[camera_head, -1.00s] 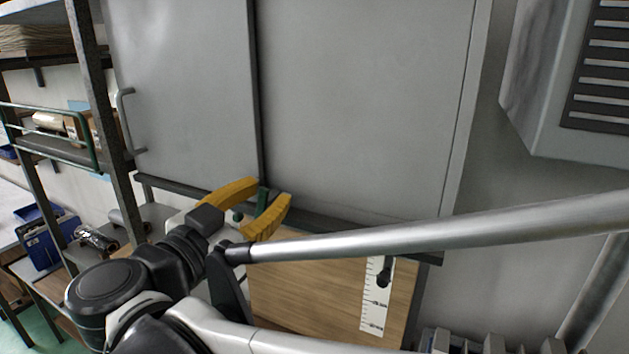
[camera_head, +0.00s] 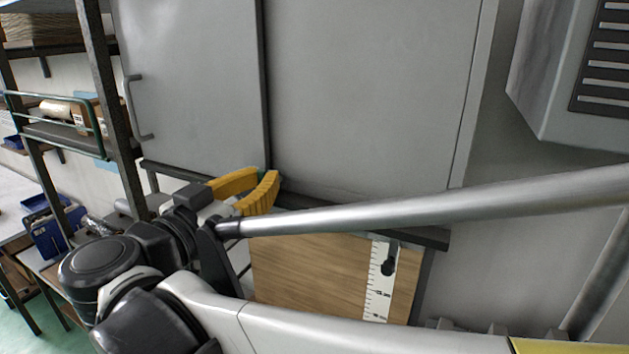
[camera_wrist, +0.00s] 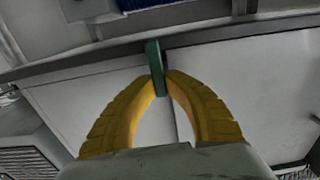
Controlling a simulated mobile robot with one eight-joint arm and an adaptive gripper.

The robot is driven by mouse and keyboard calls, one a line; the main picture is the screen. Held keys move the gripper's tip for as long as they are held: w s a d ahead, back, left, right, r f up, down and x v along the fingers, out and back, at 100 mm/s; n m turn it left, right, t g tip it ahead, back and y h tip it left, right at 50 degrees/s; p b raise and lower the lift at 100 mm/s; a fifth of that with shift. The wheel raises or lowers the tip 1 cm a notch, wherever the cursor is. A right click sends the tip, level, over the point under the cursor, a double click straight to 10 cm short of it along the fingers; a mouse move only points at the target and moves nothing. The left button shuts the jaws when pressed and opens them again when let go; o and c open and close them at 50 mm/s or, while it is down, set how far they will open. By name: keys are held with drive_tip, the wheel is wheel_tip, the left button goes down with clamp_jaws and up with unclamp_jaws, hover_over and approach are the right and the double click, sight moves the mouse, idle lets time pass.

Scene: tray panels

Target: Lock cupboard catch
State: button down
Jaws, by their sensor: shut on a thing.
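The grey cupboard (camera_head: 360,90) has two door panels that meet at a dark vertical seam. Its green catch (camera_wrist: 154,66) sits at the lower edge, at the foot of the seam. My gripper (camera_wrist: 160,76) has its yellow fingers closed on the green catch in the wrist view. In the head view my gripper (camera_head: 268,176) is at the bottom of the seam, and its fingers hide most of the catch. The catch's exact angle is hard to tell.
A wooden board (camera_head: 310,272) with a white ruler strip (camera_head: 380,285) lies below the cupboard. Shelving (camera_head: 100,80) with several goods stands at the left. A grey vented box (camera_head: 560,100) hangs at the upper right. A door handle (camera_head: 130,105) juts out at left.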

drive_tip(key=c, duration=1.4)
unclamp_jaws()
drive_tip(key=shift+w, duration=0.2)
drive_tip(key=v, duration=0.7)
drive_tip(key=shift+s, duration=0.25)
